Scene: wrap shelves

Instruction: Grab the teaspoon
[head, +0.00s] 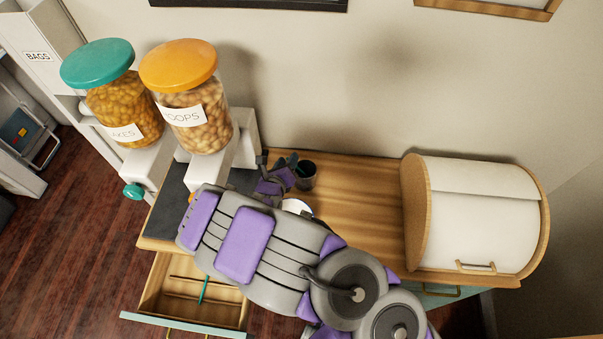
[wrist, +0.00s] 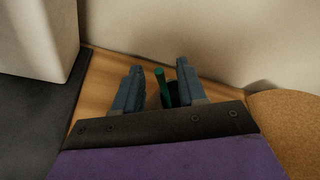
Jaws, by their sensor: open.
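A green handle (wrist: 160,84) stands upright between my fingers in the wrist view, apparently in a small dark cup (wrist: 172,96). The handle's lower end is hidden, so I cannot tell if it is the teaspoon. In the head view the dark cup (head: 306,178) stands on the wooden counter near the wall. My gripper (head: 279,174) is at the cup's left side; in the wrist view my gripper (wrist: 160,67) is open, with a finger on each side of the handle. I cannot tell whether either finger touches it. A thin teal utensil (head: 204,288) lies in the open drawer (head: 160,292).
The wooden counter (head: 362,190) is clear between the cup and a white bread box (head: 480,205). Two jars on white dispensers, one orange-lidded (head: 195,125) and one teal-lidded (head: 112,107), stand at left. A white round thing (head: 297,206) is partly hidden by my arm.

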